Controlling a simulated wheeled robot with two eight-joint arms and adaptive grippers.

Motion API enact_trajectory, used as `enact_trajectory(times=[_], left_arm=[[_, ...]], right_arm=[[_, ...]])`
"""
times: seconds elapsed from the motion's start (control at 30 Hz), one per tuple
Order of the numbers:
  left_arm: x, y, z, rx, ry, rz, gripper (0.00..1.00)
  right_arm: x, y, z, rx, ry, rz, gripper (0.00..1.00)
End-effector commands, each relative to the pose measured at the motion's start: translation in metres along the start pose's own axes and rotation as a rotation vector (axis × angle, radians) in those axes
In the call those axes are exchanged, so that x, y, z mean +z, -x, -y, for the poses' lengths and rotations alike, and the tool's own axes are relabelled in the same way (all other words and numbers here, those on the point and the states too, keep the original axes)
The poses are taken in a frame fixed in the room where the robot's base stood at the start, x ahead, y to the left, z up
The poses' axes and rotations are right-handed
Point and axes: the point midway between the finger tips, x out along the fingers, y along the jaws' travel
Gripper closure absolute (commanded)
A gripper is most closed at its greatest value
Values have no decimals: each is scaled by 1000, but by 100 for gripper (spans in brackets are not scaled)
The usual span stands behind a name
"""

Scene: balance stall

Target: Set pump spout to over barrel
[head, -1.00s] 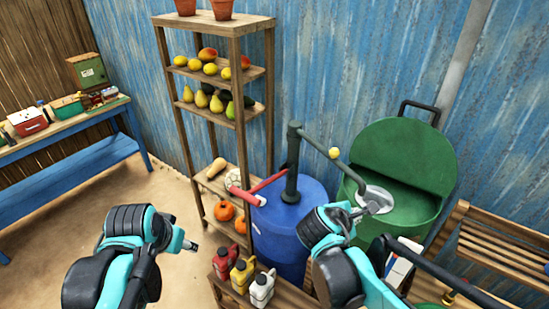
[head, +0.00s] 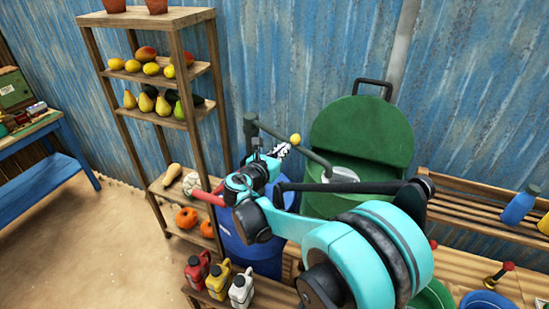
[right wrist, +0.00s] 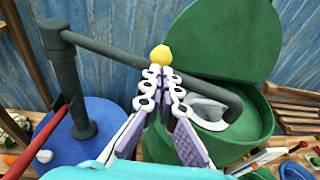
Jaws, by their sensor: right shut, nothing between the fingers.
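The pump's dark post (head: 251,130) rises from the blue barrel (head: 265,262). Its spout pipe (head: 317,158) runs right from the post, and its bent end hangs over the open green tub (head: 385,190). A yellow knob (head: 295,138) sits on the pipe. My right gripper (head: 281,150) is shut and empty, close to the knob. In the right wrist view the shut fingertips (right wrist: 160,76) lie just below the yellow knob (right wrist: 161,55), in front of the pipe (right wrist: 105,50); contact cannot be told. My arm hides part of the barrel and tub. My left gripper is out of view.
The red pump handle (head: 205,197) sticks out left of the post. A wooden shelf (head: 180,68) with fruit stands left. Several small jugs (head: 218,282) stand in front. A slatted bench (head: 455,202) is at right. Sandy floor lies open at left.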

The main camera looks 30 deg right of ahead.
Motion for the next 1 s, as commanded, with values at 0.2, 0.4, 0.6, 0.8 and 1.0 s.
enact_trajectory(times=[0.2,0.4,0.6,0.8,1.0], left_arm=[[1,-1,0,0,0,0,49],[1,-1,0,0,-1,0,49],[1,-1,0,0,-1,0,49],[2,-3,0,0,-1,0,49],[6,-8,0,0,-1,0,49]], right_arm=[[0,-33,0,-1,-2,0,100],[0,-42,0,0,-1,0,100],[0,-43,0,0,-1,0,100],[1,-50,4,-2,-1,0,100],[6,-90,22,-5,-3,0,100]])
